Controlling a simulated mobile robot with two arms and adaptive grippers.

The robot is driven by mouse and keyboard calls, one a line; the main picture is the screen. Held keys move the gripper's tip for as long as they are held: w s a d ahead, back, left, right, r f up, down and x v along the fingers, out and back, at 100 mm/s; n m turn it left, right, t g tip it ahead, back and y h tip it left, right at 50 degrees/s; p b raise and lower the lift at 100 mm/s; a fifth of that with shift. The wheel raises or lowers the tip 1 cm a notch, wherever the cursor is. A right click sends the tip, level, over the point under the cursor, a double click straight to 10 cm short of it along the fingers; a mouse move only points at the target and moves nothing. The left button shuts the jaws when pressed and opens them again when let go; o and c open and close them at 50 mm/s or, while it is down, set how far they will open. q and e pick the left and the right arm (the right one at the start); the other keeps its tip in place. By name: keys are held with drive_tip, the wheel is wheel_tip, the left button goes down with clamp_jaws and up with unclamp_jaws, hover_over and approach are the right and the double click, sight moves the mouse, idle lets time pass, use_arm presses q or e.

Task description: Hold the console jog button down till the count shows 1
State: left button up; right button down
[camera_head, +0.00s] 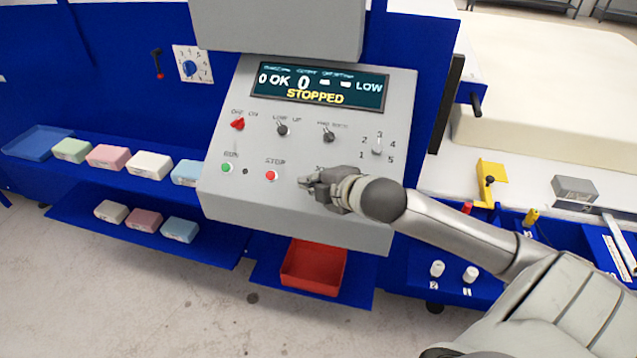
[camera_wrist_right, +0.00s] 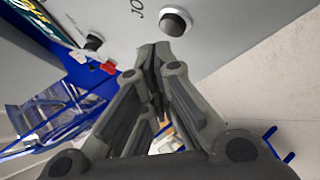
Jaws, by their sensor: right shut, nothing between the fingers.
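The grey console (camera_head: 225,180) stands in the middle, with a display (camera_head: 318,86) reading "0 OK", a larger 0, "LOW" and "STOPPED". My right gripper (camera_head: 306,183) is shut and empty, low on the panel, right of the red stop button (camera_head: 271,175). It covers the jog button and most of its label in the head view. In the right wrist view a round dark button with a pale ring (camera_wrist_right: 175,21) sits beside a label starting "JO". The shut fingertips (camera_wrist_right: 153,47) are close below it in that picture; contact cannot be told. My left gripper is out of view.
A green run button (camera_head: 225,168), a red switch (camera_head: 238,124), two dark toggles and a numbered selector (camera_head: 377,148) are on the panel. Coloured foam blocks lie on blue shelves (camera_head: 75,215) at left. A red bin (camera_head: 313,268) is below the console.

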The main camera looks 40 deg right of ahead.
drive_tip(key=shift+f, duration=0.15)
drive_tip(key=shift+w+d+f, duration=0.15)
drive_tip(key=shift+f, duration=0.1)
drive_tip(key=shift+w+d+f, duration=0.1)
drive_tip(key=shift+d+f, duration=0.1)
drive_tip(key=shift+f, duration=0.2)
idle(2.2)
idle(2.2)
drive_tip(key=shift+s+a+r+p, duration=0.25)
drive_tip(key=shift+a+r+p, duration=0.1)
drive_tip(key=shift+r+p, duration=0.55)
drive_tip(key=shift+f, duration=0.1)
drive_tip(key=shift+s+a+r+p, duration=0.1)
drive_tip(key=shift+a+r+p, duration=0.05)
drive_tip(key=shift+r+p, duration=0.4)
drive_tip(key=r+p, duration=0.1)
drive_tip(key=s+a+r+p, duration=0.1)
drive_tip(key=r+p, duration=0.1)
drive_tip(key=shift+s+a+p, duration=0.25)
drive_tip(key=shift+a+p, duration=0.1)
drive_tip(key=shift+p, duration=0.05)
